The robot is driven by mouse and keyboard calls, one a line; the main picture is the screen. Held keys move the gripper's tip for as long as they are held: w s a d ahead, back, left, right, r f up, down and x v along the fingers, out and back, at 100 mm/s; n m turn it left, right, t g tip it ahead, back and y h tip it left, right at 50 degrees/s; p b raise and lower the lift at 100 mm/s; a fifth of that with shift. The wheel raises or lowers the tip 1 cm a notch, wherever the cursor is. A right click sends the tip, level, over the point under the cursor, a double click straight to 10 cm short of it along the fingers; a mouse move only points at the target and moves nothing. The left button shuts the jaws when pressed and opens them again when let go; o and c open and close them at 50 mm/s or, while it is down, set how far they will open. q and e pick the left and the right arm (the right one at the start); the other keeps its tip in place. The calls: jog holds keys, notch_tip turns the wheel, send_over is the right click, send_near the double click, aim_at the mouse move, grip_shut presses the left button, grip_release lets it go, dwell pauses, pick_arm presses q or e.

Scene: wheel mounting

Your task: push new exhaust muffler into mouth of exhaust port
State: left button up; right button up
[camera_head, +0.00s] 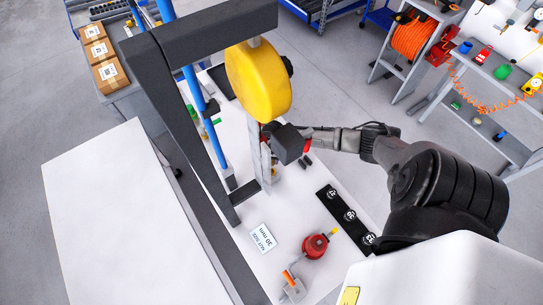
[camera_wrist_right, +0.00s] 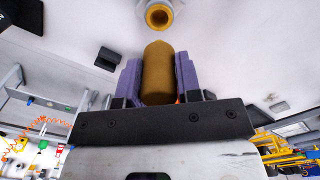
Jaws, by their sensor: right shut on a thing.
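The new exhaust muffler (camera_wrist_right: 158,78) is a bronze-brown cylinder with a rounded tip in the right wrist view. My right gripper (camera_wrist_right: 159,68) is shut on it, with a purple finger on each side. The exhaust port (camera_wrist_right: 159,16) is a brass ring with a dark mouth on a pale surface. It lies straight beyond the muffler's tip, with a small gap showing between them; the depth is hard to judge. In the head view my right gripper (camera_head: 273,136) is beside the upright post, below the yellow disc, and the muffler and port cannot be made out. My left gripper is not in view.
A yellow disc (camera_head: 258,82) hangs from a dark frame (camera_head: 178,110) over the white table. A black strip with round numbered parts (camera_head: 347,214), a red round tool (camera_head: 315,246) and a label card (camera_head: 263,238) lie nearer. A blue post (camera_head: 203,118) stands left.

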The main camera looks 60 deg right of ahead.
jog(key=shift+f+b, duration=0.8)
jog(key=shift+f, duration=1.55)
jog(key=shift+f+b, duration=0.3)
jog(key=shift+f, duration=0.55)
jog(key=shift+f, duration=0.75)
